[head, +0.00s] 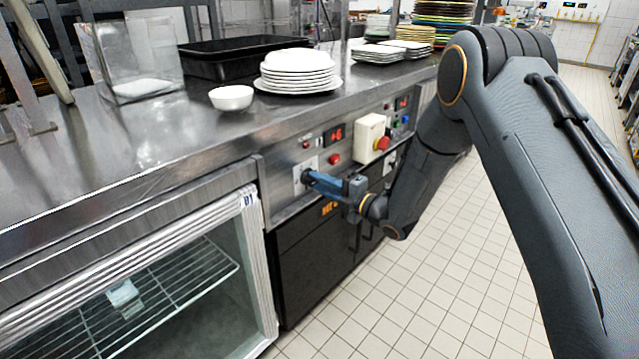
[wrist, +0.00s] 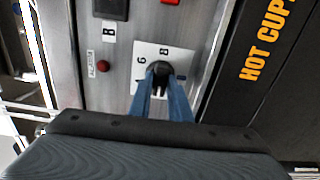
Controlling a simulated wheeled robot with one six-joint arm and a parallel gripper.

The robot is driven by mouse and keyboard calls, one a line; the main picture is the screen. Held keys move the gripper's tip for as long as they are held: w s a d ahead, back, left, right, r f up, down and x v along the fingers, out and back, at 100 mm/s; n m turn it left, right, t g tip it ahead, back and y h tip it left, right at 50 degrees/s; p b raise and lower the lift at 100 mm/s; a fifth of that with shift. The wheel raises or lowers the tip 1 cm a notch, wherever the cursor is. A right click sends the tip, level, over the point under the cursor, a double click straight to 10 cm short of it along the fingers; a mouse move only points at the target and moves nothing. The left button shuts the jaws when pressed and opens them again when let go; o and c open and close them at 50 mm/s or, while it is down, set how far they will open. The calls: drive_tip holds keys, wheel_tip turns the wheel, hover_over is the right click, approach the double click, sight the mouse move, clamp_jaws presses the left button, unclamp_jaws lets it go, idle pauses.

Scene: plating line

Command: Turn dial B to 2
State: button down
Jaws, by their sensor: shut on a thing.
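Dial B (wrist: 158,66) is a small black knob on a white scale plate (wrist: 148,53) in the wrist view. A "B" label (wrist: 109,29) is beside it. The figures 6 and 8 show on the plate; the fingers hide other marks, and I cannot read the pointer's setting. My gripper (wrist: 159,77) has its blue fingers on either side of the knob, shut on it. In the head view my gripper (head: 311,178) reaches the steel panel from the right, at the same white plate (head: 298,183). The knob is mostly hidden there.
A red display (head: 334,135) reading about +6 and red buttons (head: 334,159) sit above the dial. A cream box with a red knob (head: 370,138) projects to the right. Stacked plates (head: 297,72) and a white bowl (head: 231,97) stand on the counter above.

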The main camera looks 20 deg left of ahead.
drive_tip(key=c, duration=1.6)
unclamp_jaws()
drive_tip(key=shift+c, duration=0.2)
drive_tip(key=shift+d, duration=0.1)
drive_tip(key=v, duration=0.7)
drive_tip(key=shift+s+d, duration=0.15)
drive_tip(key=shift+d, duration=0.15)
